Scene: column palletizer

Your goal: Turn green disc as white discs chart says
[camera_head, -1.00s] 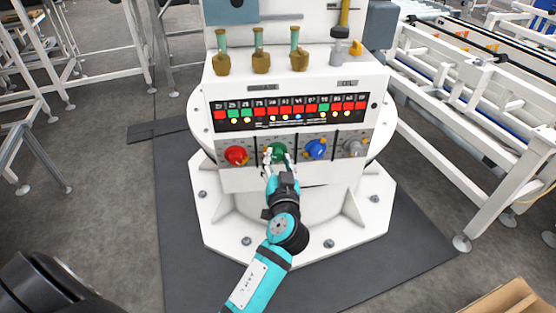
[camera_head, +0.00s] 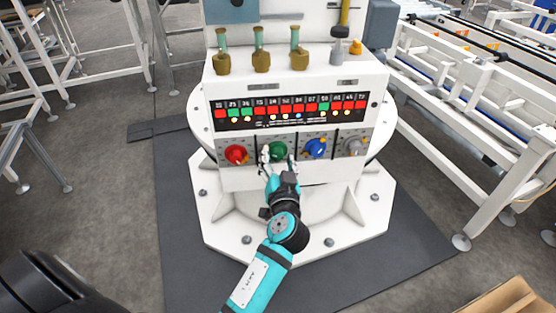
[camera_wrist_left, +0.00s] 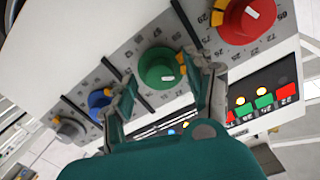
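The green disc (camera_head: 278,150) is a round knob on the front panel, second from the left. In the left wrist view the green disc (camera_wrist_left: 158,68) has a small white mark near its lower right edge and an orange piece at its right side. My left gripper (camera_head: 278,163) is open, with one finger on each side of the green disc; the wrist view also shows both fingers of the left gripper (camera_wrist_left: 165,92) apart. I cannot tell whether they touch it. A chart strip (camera_head: 290,111) above has numbers, red and green squares and small round lights. My right gripper is not in view.
A red knob (camera_head: 235,154) is left of the green disc, and a blue knob (camera_head: 316,148) and grey knob (camera_head: 355,146) are to its right. Brass holders (camera_head: 261,62) stand on the ledge above. A conveyor frame (camera_head: 470,130) stands at the right.

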